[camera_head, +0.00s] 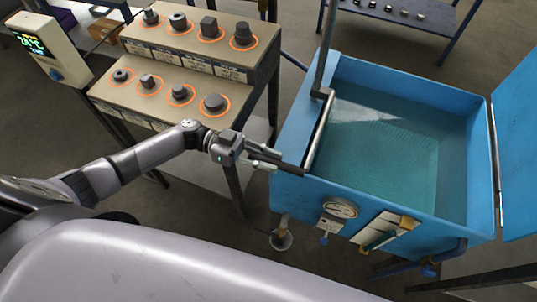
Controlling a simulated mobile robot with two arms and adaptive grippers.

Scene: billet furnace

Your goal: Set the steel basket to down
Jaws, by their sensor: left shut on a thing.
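A blue tank (283,165) filled with clear greenish liquid stands right of centre. A fine mesh pattern, which looks like the steel basket (385,150), shows beneath the liquid; its depth and edges are hard to make out. A steel handle bar (318,133) runs along the tank's left side and joins a grey upright post (327,50) at its far end. My left gripper (298,169) is shut on the near end of this bar at the tank's front left rim. The fingertips partly hide the grip. My right gripper is out of view.
A stepped stand (185,55) with several dark metal parts in orange rings is at the upper left, beside a display box (42,48). The tank's open blue lid (517,150) is at right. A gauge (340,208) and valves are on the tank's front. A rack (440,22) stands behind.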

